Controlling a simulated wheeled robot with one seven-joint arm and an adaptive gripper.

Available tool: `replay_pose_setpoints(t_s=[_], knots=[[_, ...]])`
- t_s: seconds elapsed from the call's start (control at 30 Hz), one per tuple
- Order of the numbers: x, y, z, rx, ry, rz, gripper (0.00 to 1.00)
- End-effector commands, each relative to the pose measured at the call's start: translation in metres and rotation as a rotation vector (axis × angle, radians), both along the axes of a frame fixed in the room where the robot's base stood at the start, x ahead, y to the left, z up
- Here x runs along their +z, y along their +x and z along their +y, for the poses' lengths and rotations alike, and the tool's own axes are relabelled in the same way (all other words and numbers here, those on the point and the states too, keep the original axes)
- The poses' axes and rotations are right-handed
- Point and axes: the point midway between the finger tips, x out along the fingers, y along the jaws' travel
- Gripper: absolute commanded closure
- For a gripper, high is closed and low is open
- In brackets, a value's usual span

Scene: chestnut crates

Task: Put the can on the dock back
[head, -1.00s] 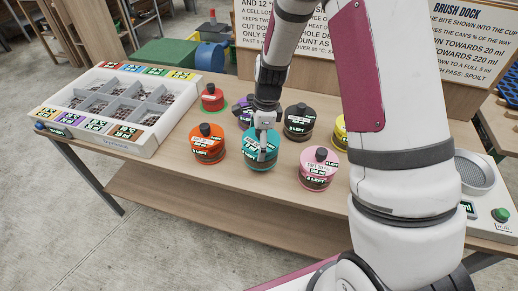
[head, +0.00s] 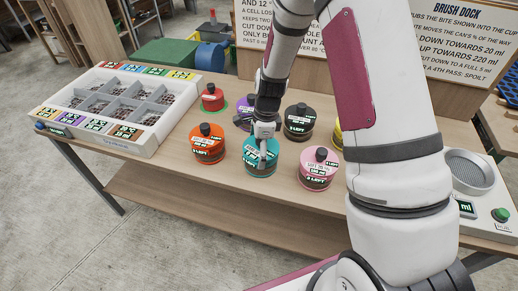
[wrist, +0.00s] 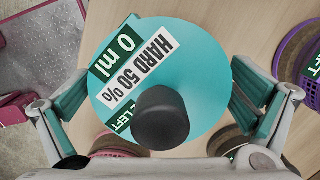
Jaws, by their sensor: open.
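A teal can (head: 260,168) with a black knob stands on the wooden table in the front middle. Its round teal top (wrist: 195,60) fills the middle of the wrist view, with labels "HARD 50%" and "0 ml" and the dark knob low on it. My gripper (head: 263,152) is over this can, open, with one finger on each side of it. Whether the fingers touch its sides cannot be told. A red can (head: 212,101) stands on a green round mark at the back. The "BRUSH DOCK" sign (head: 465,35) stands at the back right.
An orange can (head: 207,150) is left of the teal one, a pink can (head: 320,174) right. Purple (head: 242,121), black (head: 299,126) and yellow (head: 337,138) cans stand behind. A divided tray (head: 115,105) fills the left end; a device with a round pan (head: 470,172) stands right.

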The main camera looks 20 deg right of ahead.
Motion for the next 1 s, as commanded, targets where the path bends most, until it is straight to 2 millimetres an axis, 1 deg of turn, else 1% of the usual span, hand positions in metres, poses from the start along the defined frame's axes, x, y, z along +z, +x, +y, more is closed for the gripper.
replay_pose_setpoints(t_s=[0.17, 0.27, 0.5, 0.6, 0.7, 0.87, 0.97, 1.0], knots=[[0.009, 0.001, -0.001, 0.001, 0.0, -0.002, 0.0], [0.024, 0.001, -0.002, 0.001, -0.001, -0.004, 0.0], [0.074, -0.001, -0.008, 0.0, 0.0, -0.006, 0.0], [0.092, -0.001, -0.01, 0.001, 0.0, -0.005, 0.0], [0.107, -0.002, -0.012, 0.002, -0.001, -0.003, 0.0], [0.12, -0.003, -0.013, 0.003, -0.001, -0.002, 0.0], [0.131, -0.007, -0.013, 0.034, -0.001, -0.014, 0.0], [0.139, -0.01, -0.012, 0.065, -0.002, -0.026, 0.0]])
